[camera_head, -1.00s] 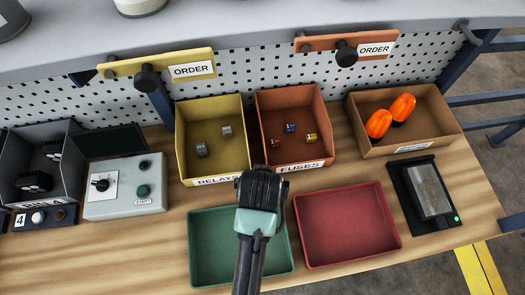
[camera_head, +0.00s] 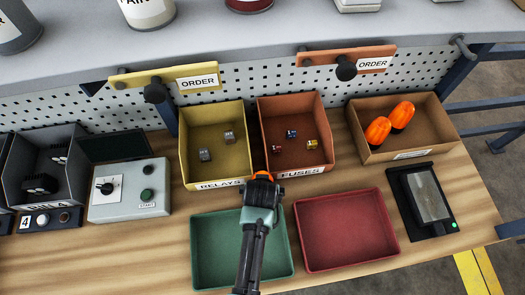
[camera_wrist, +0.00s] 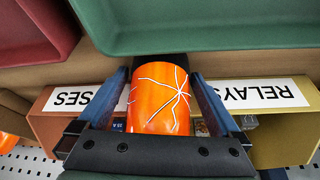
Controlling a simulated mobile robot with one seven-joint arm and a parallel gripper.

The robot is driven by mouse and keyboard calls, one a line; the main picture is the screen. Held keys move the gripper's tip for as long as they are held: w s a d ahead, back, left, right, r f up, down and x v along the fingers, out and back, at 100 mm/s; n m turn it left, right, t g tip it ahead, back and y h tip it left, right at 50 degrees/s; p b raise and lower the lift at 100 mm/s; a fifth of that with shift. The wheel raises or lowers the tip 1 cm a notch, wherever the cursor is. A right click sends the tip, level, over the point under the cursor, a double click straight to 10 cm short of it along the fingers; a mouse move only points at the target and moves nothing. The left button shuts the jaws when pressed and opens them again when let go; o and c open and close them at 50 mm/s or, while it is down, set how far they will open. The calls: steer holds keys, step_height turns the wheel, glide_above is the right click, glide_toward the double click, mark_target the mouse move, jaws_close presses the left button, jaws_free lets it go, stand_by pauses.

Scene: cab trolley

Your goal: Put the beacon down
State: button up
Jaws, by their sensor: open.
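An orange beacon (camera_wrist: 161,100) with white crack-like lines is between the fingers of my gripper (camera_wrist: 160,112) in the wrist view. The fingers are apart, with a gap on each side of it. A dark part shows at its far end. In the head view only a bit of its orange (camera_head: 262,174) shows at my gripper (camera_head: 262,186), by the front edges of the relays and fuses bins, just behind the green tray (camera_head: 205,265). What it rests on is hidden. Two more orange beacons (camera_head: 378,130) lie in the cardboard box (camera_head: 437,130), uncracked as far as I see.
The yellow relays bin (camera_head: 187,150) and the orange fuses bin (camera_head: 310,120) hold small parts. The green and red (camera_head: 345,230) trays look empty. A grey control box (camera_head: 130,188) is at left, a black device with a screen (camera_head: 425,200) at right.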

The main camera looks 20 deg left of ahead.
steer(key=shift+f, duration=0.1)
steer(key=c, duration=1.4)
steer(key=shift+c, duration=0.7)
